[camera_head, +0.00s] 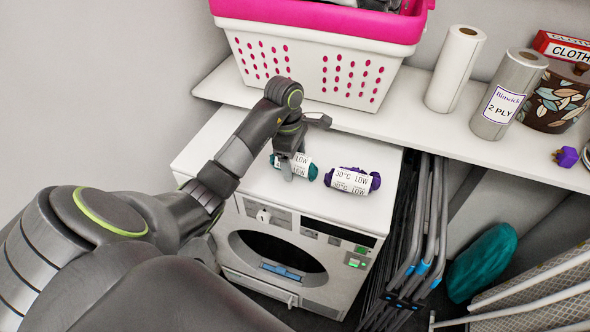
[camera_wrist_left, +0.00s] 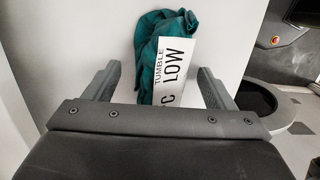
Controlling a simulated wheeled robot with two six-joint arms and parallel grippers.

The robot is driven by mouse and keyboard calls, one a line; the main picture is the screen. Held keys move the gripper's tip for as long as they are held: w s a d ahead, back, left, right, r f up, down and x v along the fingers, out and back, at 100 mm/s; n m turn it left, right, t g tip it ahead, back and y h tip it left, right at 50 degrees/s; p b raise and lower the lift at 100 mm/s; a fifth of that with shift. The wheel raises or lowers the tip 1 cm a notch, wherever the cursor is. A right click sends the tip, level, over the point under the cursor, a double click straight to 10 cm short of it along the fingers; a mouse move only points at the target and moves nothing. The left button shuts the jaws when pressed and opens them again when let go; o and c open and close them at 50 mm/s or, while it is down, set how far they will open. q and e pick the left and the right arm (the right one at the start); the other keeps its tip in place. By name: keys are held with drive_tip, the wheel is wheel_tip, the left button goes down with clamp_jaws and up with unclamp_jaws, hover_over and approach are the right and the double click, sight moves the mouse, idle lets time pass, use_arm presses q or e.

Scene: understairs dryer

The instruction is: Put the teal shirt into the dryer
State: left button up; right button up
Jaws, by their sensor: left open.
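The teal shirt (camera_head: 308,168) is a small rolled bundle with a white label, lying on top of the white dryer (camera_head: 240,168). In the left wrist view the teal shirt (camera_wrist_left: 152,52) lies ahead and between the two open fingers, its label reading "LOW". My left gripper (camera_head: 290,166) is open over the shirt's left part and hides some of it. In the left wrist view the left gripper (camera_wrist_left: 158,88) shows nothing held. The dryer's round opening (camera_head: 277,254) faces front and looks dark, with something blue at its lower edge. My right gripper is not in view.
A purple rolled bundle (camera_head: 352,181) with a white label lies right of the teal shirt. A pink and white basket (camera_head: 315,55), paper rolls (camera_head: 508,95) and a patterned pot stand on the shelf (camera_head: 395,122) above. Folded metal racks (camera_head: 420,235) stand right of the dryer.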

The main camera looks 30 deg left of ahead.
use_arm(q)
drive_tip(key=shift+f, duration=0.1)
drive_tip(key=c, duration=1.1)
drive_tip(key=shift+c, duration=0.2)
